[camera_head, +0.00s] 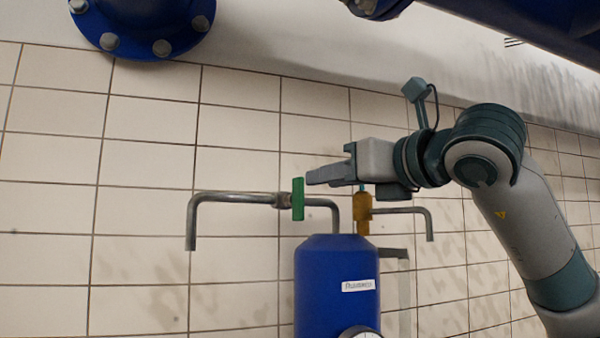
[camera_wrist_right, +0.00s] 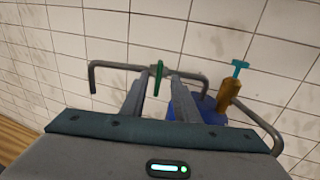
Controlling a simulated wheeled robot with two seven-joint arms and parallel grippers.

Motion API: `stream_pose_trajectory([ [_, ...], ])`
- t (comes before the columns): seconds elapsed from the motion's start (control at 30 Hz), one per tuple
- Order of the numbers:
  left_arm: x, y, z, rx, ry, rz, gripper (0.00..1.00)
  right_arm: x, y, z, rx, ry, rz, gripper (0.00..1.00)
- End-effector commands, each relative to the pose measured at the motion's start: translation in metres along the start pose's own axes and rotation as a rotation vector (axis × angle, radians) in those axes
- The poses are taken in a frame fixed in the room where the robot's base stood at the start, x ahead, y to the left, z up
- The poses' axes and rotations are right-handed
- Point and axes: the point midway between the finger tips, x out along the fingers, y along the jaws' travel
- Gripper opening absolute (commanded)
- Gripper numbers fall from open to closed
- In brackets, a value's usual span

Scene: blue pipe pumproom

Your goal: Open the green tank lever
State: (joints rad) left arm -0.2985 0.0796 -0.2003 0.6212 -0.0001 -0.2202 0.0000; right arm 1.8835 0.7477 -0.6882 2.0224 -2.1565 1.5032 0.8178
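The green lever (camera_head: 298,199) stands upright on the grey pipe (camera_head: 240,197) above the blue tank (camera_head: 336,280). My right gripper (camera_head: 312,178) comes in from the right, its fingertips just right of the lever's upper part. In the right wrist view, the two fingers (camera_wrist_right: 158,84) are apart, and the green lever (camera_wrist_right: 158,76) shows between their tips. No grip on it is visible, and I cannot tell whether a finger touches it. My left gripper is not in view.
A brass valve (camera_head: 362,212) with a blue-green handle (camera_wrist_right: 240,68) sits on the tank's right side, below my gripper, with a bent pipe (camera_head: 410,210). A gauge (camera_head: 360,331) is on the tank front. The tiled wall (camera_head: 140,170) is close behind.

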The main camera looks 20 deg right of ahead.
Motion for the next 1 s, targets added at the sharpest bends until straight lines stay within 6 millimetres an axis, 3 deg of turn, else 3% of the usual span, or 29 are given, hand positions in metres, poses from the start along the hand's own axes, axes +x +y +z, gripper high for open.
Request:
stream_pose_trajectory([
  [0.3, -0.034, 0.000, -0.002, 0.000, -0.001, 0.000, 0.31, 0.057, 0.000, 0.004, 0.002, 0.004, 0.000, 0.28],
  [0.5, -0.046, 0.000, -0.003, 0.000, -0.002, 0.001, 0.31, 0.080, 0.000, 0.003, 0.001, 0.001, 0.000, 0.28],
  [0.97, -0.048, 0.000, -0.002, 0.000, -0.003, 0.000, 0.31, 0.090, 0.000, 0.000, 0.000, 0.000, 0.000, 0.28],
  [1.0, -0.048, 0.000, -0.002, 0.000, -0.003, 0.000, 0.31, 0.090, 0.000, 0.000, 0.000, 0.000, 0.000, 0.23],
])
